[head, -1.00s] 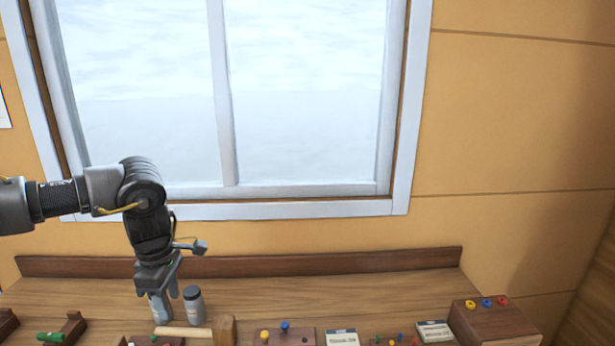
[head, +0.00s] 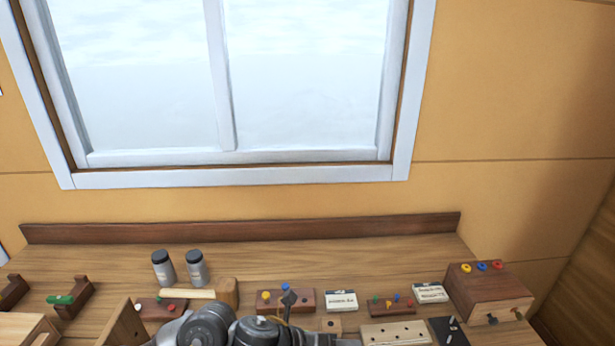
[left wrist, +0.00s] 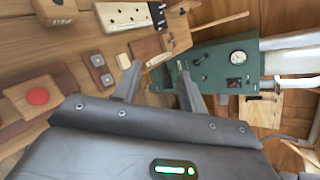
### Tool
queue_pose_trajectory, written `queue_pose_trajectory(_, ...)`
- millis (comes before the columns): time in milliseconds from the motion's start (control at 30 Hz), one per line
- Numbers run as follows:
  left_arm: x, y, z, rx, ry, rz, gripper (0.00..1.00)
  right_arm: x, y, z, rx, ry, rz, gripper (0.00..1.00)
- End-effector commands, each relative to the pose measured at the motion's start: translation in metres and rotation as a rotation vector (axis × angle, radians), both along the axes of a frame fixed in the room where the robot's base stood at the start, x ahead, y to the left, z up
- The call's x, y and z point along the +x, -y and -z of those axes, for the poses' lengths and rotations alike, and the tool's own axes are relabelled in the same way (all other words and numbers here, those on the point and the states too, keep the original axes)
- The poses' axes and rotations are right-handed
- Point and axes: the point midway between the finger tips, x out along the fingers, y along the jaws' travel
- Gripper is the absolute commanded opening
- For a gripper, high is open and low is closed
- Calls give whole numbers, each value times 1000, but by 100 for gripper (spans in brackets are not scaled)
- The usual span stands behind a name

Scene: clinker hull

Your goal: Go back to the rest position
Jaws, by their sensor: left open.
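My left arm shows at the bottom middle of the head view, over the front part of the bench (head: 350,262); its fingertips are out of that picture. In the left wrist view my left gripper (left wrist: 158,76) is open, its two fingers spread with nothing between them. Beyond the fingers lie the bench top and a green box with a round gauge (left wrist: 238,57). My right gripper is in neither view.
Two grey jars with dark lids (head: 164,267) (head: 197,267) stand upright at the back left. A mallet (head: 227,292) lies in front of them. Pegged blocks (head: 286,305), small cards (head: 341,300) and a brown box with coloured rings (head: 487,290) fill the right side.

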Motion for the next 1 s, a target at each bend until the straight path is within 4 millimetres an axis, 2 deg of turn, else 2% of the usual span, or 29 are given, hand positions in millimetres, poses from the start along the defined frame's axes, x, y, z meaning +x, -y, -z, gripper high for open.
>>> queue_pose_trajectory(67, -7, 1, -4, -157, -172, -209, 42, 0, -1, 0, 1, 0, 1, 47)
queue_pose_trajectory(167, -5, -17, -5, -338, -401, -503, 42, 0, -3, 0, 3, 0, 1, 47)
queue_pose_trajectory(267, -6, -53, 8, -506, -644, -818, 42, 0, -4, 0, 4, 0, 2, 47)
queue_pose_trajectory(367, -17, -103, 34, -657, -886, -1158, 42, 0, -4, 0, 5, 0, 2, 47)
queue_pose_trajectory(500, -58, -179, 79, -831, -1171, -1636, 42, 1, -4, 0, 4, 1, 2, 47)
queue_pose_trajectory(600, -92, -220, 103, -914, -1292, -1903, 42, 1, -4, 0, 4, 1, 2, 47)
queue_pose_trajectory(800, -157, -275, 132, -1022, -1414, -2304, 42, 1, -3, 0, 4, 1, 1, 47)
queue_pose_trajectory(933, -197, -302, 142, -1075, -1446, -2523, 42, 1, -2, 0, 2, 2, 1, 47)
queue_pose_trajectory(967, -207, -308, 143, 1085, 1444, 2564, 42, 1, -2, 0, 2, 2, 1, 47)
queue_pose_trajectory(1000, -212, -312, 154, 1066, 1412, 2544, 42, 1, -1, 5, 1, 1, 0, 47)
